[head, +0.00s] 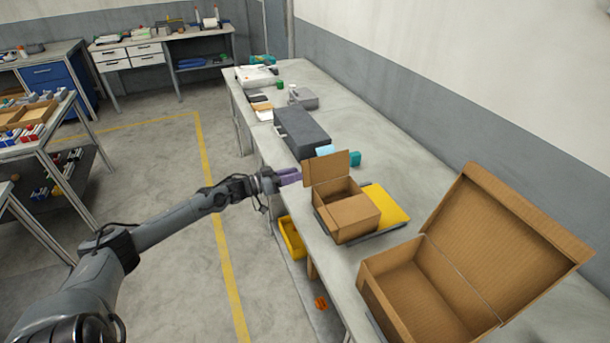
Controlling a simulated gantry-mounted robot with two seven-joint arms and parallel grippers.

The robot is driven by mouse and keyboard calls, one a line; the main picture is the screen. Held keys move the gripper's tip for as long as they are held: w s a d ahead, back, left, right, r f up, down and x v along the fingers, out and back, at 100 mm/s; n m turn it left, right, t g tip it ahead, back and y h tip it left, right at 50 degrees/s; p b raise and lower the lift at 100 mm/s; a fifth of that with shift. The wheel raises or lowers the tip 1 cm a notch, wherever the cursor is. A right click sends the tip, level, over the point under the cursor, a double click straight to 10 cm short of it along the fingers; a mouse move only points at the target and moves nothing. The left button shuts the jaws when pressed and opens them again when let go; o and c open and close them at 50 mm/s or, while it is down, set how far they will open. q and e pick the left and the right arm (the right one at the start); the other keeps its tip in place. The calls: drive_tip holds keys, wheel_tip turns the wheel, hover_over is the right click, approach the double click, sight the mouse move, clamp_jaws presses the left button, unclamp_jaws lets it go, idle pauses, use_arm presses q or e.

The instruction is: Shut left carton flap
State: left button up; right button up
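A small brown carton (340,190) sits on the long grey workbench. One of its flaps (326,168) stands raised at the far left side, and the near part of its top (353,211) is covered. My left gripper (291,176), with purple fingertips, is just left of the raised flap, over the bench's left edge. A small gap seems to separate them. Its fingers are too small to tell whether they are open or shut. My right gripper is not in view.
A large carton (400,289) with its lid raised stands at the near right. A yellow item (388,202) lies right of the small carton. A dark grey box (301,133) lies behind it. A yellow bin (292,238) is below the bench edge.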

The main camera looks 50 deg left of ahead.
sight(305, 175)
use_arm(q)
drive_tip(key=shift+b+x, duration=0.6)
drive_tip(key=shift+x, duration=1.7)
clamp_jaws()
